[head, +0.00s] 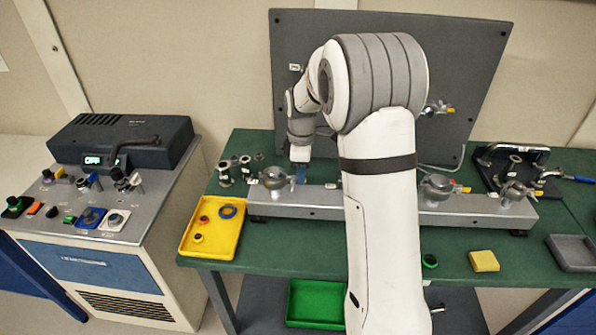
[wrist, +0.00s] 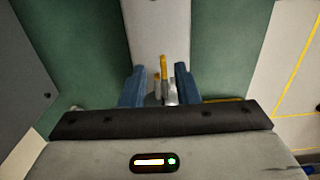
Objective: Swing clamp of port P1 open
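A grey metal rail (head: 325,203) on the green bench carries several round clamped ports. The port at the rail's left end (head: 272,178) has a small white label that I cannot read, so I cannot confirm it is P1. My gripper (head: 300,176) points down just right of this port. In the wrist view my gripper (wrist: 160,84) is open, with its two blue fingers apart. A yellow-tipped clamp lever (wrist: 163,68) stands between the fingers, with a visible gap on each side. The clamp body below is mostly hidden by my gripper.
Other ports (head: 439,187) lie right of my arm. A grey upright panel (head: 400,50) stands behind the rail. A yellow tray (head: 212,246) with rings lies front left. Fittings (head: 228,172) stand left of the rail. A yellow block (head: 484,261) and grey tray (head: 573,252) lie right.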

